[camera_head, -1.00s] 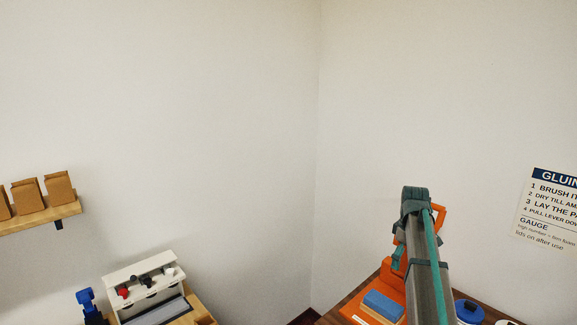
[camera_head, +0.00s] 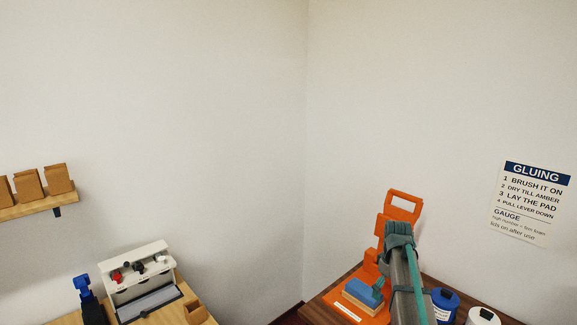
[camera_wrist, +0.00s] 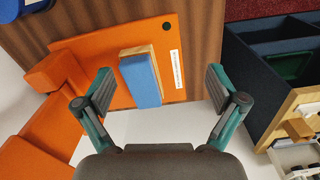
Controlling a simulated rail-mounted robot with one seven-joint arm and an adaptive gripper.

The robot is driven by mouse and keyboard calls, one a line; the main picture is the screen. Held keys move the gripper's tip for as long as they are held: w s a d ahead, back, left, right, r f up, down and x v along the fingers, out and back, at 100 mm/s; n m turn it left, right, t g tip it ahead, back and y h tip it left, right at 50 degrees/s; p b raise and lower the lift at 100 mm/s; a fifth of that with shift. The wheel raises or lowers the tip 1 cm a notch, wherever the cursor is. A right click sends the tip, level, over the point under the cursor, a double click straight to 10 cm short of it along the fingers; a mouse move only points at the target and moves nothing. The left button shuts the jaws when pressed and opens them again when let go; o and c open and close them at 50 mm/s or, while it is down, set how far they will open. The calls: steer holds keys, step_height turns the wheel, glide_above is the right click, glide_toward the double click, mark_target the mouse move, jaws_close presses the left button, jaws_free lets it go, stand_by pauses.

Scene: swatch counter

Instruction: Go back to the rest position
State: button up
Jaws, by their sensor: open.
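My gripper (camera_wrist: 160,95) is open and empty in the wrist view, its two fingers spread wide. Below it, an orange press (camera_wrist: 75,47) stands on a brown wood counter, with a blue-topped block with a wooden side (camera_wrist: 141,80) on its base. In the head view my arm reaches in at the lower right, in front of the orange press (camera_head: 403,207). The blue block (camera_head: 362,293) shows left of the arm. My gripper's fingertips are hidden or too small to make out there.
A blue tin (camera_head: 445,302) and a white-topped container (camera_head: 482,316) stand right of my arm. A gluing sign (camera_head: 532,203) hangs on the wall. A white machine (camera_head: 140,280) is at lower left, below a shelf (camera_head: 38,205) with paper bags. A dark-walled compartment box (camera_wrist: 262,72) lies at right in the wrist view.

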steer(key=s+a+f+m, duration=0.1)
steer(key=s+a+f, duration=0.1)
steer(key=s+f, duration=0.1)
steer(key=s+a+f+m, duration=0.1)
steer(key=s+a+f, duration=0.2)
steer(key=s+f, duration=0.1)
steer(key=s+a+f+m, duration=0.1)
steer(key=s+a+f, duration=0.2)
steer(key=f, duration=0.3)
steer(key=shift+s+a, duration=0.25)
steer(key=shift+s, duration=0.1)
steer(key=s+a+f+m, duration=0.3)
steer(key=s+a+f, duration=0.3)
steer(key=s+f, duration=0.5)
steer(key=s+f+g+b, duration=0.3)
steer(key=s+f+b, duration=0.2)
steer(key=s+f, duration=0.8)
steer(key=s+f+g+b, duration=0.3)
steer(key=s+f+b, duration=0.2)
steer(key=s+f, duration=0.8)
steer(key=s, duration=0.5)
steer(key=shift+a+f+m+g, duration=0.2)
steer(key=shift+m+g, duration=0.1)
steer(key=shift+g, duration=0.1)
